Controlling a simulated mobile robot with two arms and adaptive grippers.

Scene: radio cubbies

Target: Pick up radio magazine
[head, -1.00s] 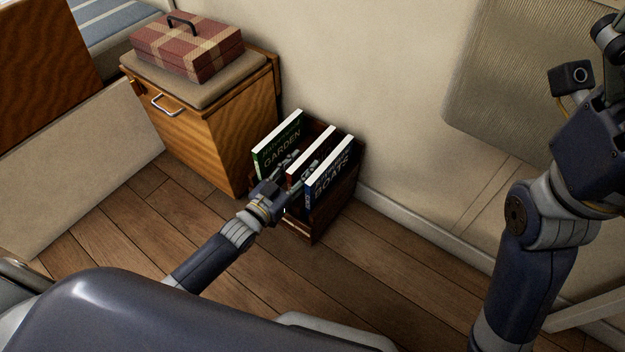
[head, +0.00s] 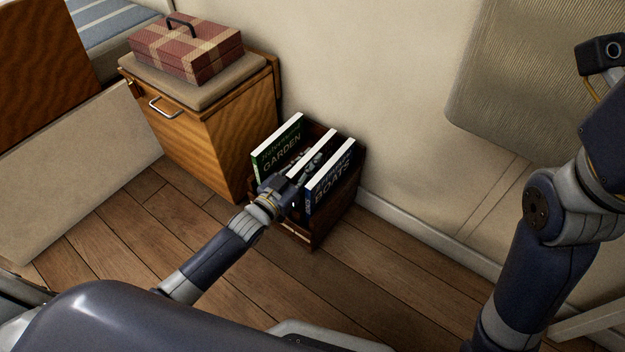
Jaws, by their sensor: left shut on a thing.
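A wooden crate (head: 297,233) on the floor holds three upright magazines. The left one is green with the word GARDEN (head: 278,155), the right one is dark blue with the word BOATS (head: 330,187). Between them stands the middle magazine (head: 316,153), showing mainly its white edge; its title is hidden, so I cannot read whether it says radio. My left gripper (head: 306,168) reaches into the crate from the front left and is shut on the middle magazine, its fingers partly hidden. My right arm is at the right edge, with its gripper out of view.
A wooden cabinet (head: 215,135) with a cushion and a plaid case (head: 187,50) stands left of the crate. The wall (head: 365,90) is close behind. A beige panel (head: 75,165) leans at left. The wood floor (head: 370,280) in front is clear.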

